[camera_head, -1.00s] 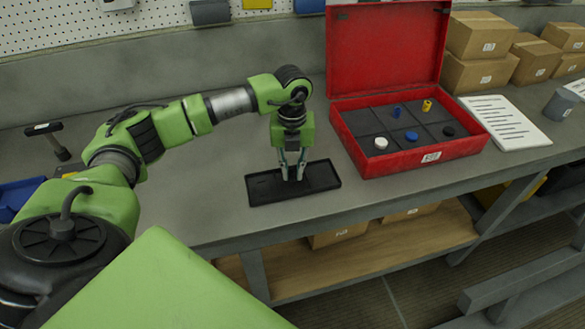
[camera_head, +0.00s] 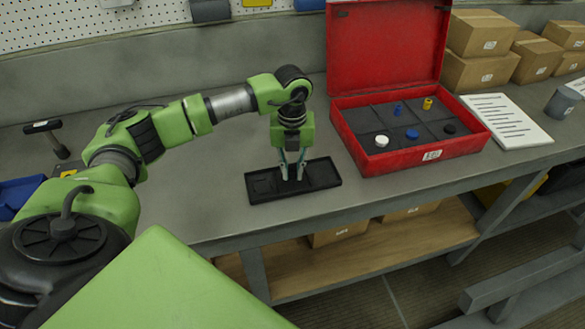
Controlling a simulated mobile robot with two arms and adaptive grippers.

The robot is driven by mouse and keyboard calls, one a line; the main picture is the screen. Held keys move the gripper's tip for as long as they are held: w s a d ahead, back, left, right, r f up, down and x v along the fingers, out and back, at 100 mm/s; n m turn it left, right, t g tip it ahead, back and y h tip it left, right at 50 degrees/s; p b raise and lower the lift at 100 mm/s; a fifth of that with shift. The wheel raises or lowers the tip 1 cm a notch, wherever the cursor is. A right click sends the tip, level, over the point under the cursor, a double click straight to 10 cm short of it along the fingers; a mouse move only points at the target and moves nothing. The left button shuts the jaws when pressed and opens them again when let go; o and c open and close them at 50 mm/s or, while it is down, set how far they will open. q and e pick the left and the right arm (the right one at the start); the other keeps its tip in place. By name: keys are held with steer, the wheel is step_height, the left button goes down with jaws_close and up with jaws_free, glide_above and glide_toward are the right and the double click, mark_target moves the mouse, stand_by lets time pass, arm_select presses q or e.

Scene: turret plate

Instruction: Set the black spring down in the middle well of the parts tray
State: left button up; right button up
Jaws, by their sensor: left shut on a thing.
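The black parts tray (camera_head: 262,197) lies on the grey bench below my left gripper. My left gripper (camera_head: 292,176) points straight down with its fingertips at the middle part of the tray. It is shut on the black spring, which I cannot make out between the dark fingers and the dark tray. Whether the spring touches the well floor cannot be told. My right gripper is not in view.
An open red case (camera_head: 400,165) stands to the right, with a white piece (camera_head: 381,141), a blue disc (camera_head: 412,135), a black disc (camera_head: 449,129), a blue piece (camera_head: 397,110) and a yellow piece (camera_head: 428,104) inside. Bare bench lies between tray and case.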

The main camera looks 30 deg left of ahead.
arm_select(q)
steer(key=shift+f+b, duration=0.3)
steer(key=shift+f, duration=0.05)
stand_by(0.5)
steer(key=o, duration=1)
step_height(320, 180, up, 12)
steer(key=shift+r, duration=0.1)
stand_by(0.4)
